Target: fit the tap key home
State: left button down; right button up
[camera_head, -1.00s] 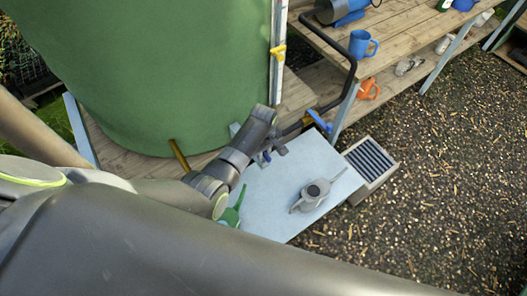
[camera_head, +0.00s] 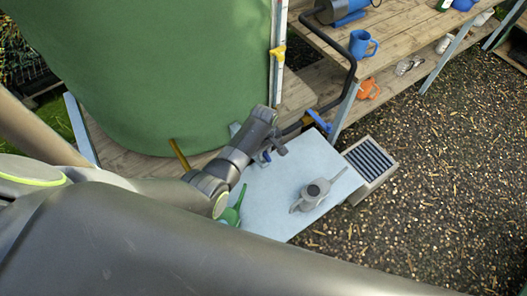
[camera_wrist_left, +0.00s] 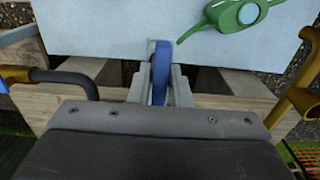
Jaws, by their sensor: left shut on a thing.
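Only a small bit of blue shows at the gripper in the head view, and the key's far end is hard to make out. A brass spout (camera_head: 178,153) sticks out low on the tank, left of the gripper; brass pipework (camera_wrist_left: 298,98) shows at the right in the wrist view. My right gripper is out of view.
A grey watering can (camera_head: 314,193) and a green one (camera_head: 233,210) stand on the pale board (camera_head: 275,205). A black pipe (camera_head: 345,85) with a blue lever (camera_head: 318,121) runs close right of the gripper. A slotted grate (camera_head: 370,160) and shelves with mugs lie further right.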

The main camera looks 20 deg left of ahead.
pick_arm(q)
jog(key=shift+f+b, duration=0.5)
jog(key=shift+f, duration=0.2)
dwell(0.8)
dwell(0.3)
jog(key=c, duration=1.3)
grip_release()
jog(key=shift+o, duration=0.2)
jog(key=shift+r, duration=0.1)
notch_tip(320, 180, up, 17)
jog(key=shift+r, duration=0.15)
